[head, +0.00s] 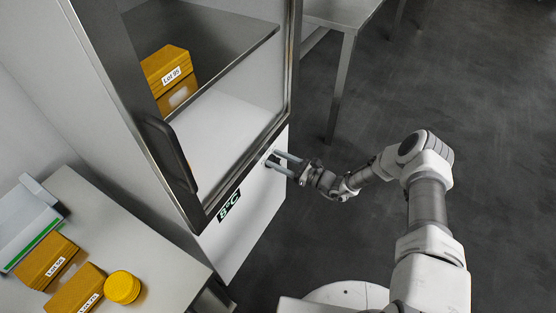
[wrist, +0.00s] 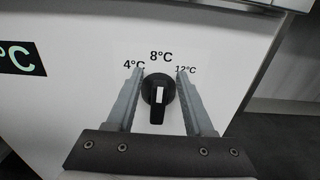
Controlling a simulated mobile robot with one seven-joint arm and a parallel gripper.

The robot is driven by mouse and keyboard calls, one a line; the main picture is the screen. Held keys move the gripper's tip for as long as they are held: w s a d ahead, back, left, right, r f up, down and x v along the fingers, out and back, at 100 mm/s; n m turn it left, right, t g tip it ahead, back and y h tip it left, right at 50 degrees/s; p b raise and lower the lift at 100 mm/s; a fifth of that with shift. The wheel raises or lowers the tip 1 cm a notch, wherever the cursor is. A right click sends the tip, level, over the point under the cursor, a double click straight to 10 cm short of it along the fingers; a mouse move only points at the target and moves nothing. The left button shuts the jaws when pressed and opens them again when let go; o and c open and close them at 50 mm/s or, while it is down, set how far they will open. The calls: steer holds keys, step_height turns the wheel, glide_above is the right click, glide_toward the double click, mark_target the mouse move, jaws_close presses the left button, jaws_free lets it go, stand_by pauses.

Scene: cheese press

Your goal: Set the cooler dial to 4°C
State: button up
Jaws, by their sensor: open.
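The cooler dial (wrist: 158,97) is a black round knob with a white pointer mark on the cooler's white lower panel. The labels 4°C, 8°C and 12°C are printed in an arc above it, and the pointer stands upright toward 8°C. My gripper (wrist: 158,76) is open, with one finger on each side of the dial and a visible gap to the knob on both sides. In the head view my gripper (head: 275,163) is at the panel and mostly hides the dial. The display (head: 230,205) on the cooler reads 8°C.
Above the panel is the cooler's glass door (head: 235,110) with a dark handle (head: 168,153); cheese blocks labelled Lot 95 (head: 167,68) sit inside. A table (head: 165,245) with cheeses and a scale-like tray stands at the lower left. Dark floor is open on the right.

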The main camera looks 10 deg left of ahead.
jaws_close()
steer(key=shift+s+n, duration=0.1)
steer(key=shift+n, duration=0.2)
steer(key=n, duration=0.3)
steer(key=shift+s+a+f, duration=0.1)
steer(key=shift+s, duration=0.25)
steer(key=n, duration=0.1)
steer(key=n+p, duration=0.1)
steer(key=n, duration=0.1)
steer(key=s+n, duration=0.1)
steer(key=n, duration=0.1)
steer(key=shift+a+f, duration=0.15)
steer(key=shift+f, duration=0.15)
steer(key=shift+n, duration=0.3)
jaws_free()
